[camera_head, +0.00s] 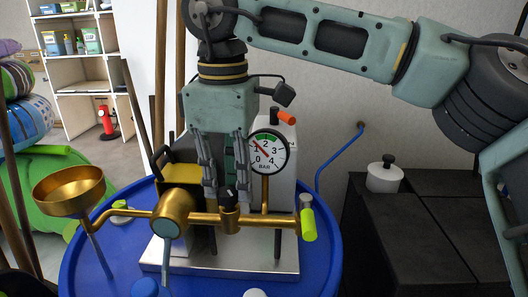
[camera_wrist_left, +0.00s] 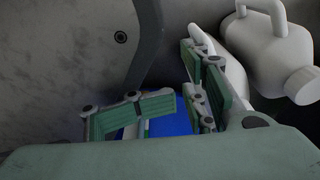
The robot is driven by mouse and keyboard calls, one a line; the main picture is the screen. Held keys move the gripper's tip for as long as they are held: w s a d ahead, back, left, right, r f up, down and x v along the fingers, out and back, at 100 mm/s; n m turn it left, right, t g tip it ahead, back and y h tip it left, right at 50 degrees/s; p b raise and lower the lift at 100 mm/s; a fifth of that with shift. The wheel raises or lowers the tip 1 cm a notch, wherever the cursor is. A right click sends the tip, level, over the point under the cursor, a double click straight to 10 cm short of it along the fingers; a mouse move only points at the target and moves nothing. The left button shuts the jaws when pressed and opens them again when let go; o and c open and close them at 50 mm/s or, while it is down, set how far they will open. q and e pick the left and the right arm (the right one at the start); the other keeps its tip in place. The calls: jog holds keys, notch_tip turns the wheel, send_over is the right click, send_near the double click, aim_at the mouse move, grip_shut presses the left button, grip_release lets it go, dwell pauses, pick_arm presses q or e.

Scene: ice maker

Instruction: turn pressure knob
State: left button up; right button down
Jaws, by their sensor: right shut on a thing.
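The ice maker's brass pipe (camera_head: 190,216) runs over a metal base plate (camera_head: 252,262). A small black knob (camera_head: 231,192) sits on a brass fitting in the middle of the pipe. My right gripper (camera_head: 226,200) points down from above, its fingers closed around this knob. The round pressure gauge (camera_head: 268,152) is just right of the gripper, with its red needle toward the upper left, near the 1. My left gripper (camera_wrist_left: 168,112) shows only in the left wrist view, with its green-padded fingers apart and nothing visible between them.
The machine stands on a round blue drum (camera_head: 82,255). A brass funnel (camera_head: 74,190) is at its left, a lime-green handle (camera_head: 308,224) at the pipe's right end. Dark boxes (camera_head: 410,225) stand at right. White bottles (camera_wrist_left: 270,50) are near my left gripper.

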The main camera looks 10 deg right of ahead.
pick_arm(q)
jog(key=shift+w+d+r+b, duration=0.1)
jog(key=shift+w+r+b, duration=0.15)
jog(key=shift+w, duration=0.35)
jog(key=shift+w+d+r+b, duration=0.15)
jog(key=shift+w+r+b, duration=0.15)
jog(key=shift+w, duration=0.35)
jog(key=shift+w+d+r+b, duration=0.1)
jog(key=shift+w+r+b, duration=0.15)
jog(key=shift+w, duration=0.35)
pick_arm(e)
jog(key=shift+s+d+f, duration=0.1)
jog(key=shift+s+f, duration=0.15)
jog(key=shift+s, duration=0.1)
pick_arm(q)
jog(key=shift+w+d+r, duration=0.1)
jog(key=shift+w+r, duration=0.45)
jog(key=shift+w, duration=0.3)
dwell(0.6)
jog(key=shift+w+d+r+b, duration=0.1)
jog(key=shift+w+r+b, duration=0.3)
jog(key=shift+w, duration=0.1)
jog(key=shift+w+r, duration=0.1)
jog(key=shift+w, duration=0.05)
pick_arm(e)
jog(key=shift+m, duration=0.3)
pick_arm(q)
jog(key=shift+w+r, duration=0.2)
